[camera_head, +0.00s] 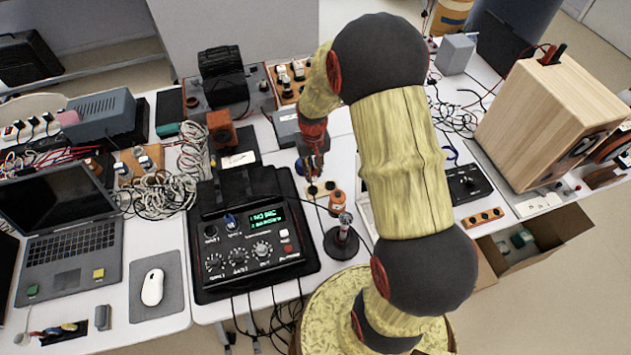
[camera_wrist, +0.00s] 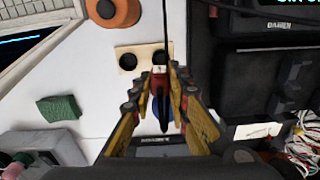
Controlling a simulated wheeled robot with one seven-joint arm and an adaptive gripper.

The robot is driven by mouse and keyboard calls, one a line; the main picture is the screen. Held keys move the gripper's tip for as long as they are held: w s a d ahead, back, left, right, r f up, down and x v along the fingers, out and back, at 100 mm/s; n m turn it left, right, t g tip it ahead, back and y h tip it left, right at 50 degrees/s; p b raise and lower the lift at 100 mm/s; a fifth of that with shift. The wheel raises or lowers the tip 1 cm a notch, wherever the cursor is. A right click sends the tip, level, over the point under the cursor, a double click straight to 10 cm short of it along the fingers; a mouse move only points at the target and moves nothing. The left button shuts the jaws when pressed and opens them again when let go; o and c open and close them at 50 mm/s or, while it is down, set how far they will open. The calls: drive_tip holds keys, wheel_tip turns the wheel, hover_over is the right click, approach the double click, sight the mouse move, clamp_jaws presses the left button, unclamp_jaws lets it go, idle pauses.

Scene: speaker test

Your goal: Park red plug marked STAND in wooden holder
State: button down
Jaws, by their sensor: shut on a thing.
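The wooden holder (camera_wrist: 143,60) is a small pale block with two dark round holes; it lies ahead of my fingertips in the wrist view. It also shows in the head view (camera_head: 321,188), just below my gripper (camera_head: 314,170). My gripper (camera_wrist: 161,82) is shut on the red plug (camera_wrist: 160,78), with a small white patch at its far end. The plug is at the holder's near edge in the picture, close to the right hole. Both holes show dark. The plug's tip and any STAND marking cannot be made out, nor whether plug and holder touch.
A black device with a green display (camera_head: 255,235) stands left of the holder. An orange cylinder (camera_head: 337,202) and a black stand (camera_head: 341,242) are close by on the right. A dark cable (camera_wrist: 166,25) runs past the holder. White table shows left of the holder in the wrist view.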

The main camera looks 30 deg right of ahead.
drive_tip(key=shift+w+a, duration=0.1)
drive_tip(key=shift+f, duration=0.15)
drive_tip(key=shift+f+b, duration=2.1)
drive_tip(key=shift+f, duration=0.9)
drive_tip(key=shift+f, duration=0.3)
drive_tip(key=c, duration=1.7)
unclamp_jaws()
drive_tip(key=shift+c, duration=0.2)
drive_tip(key=shift+o, duration=0.6)
drive_tip(key=shift+r, duration=0.15)
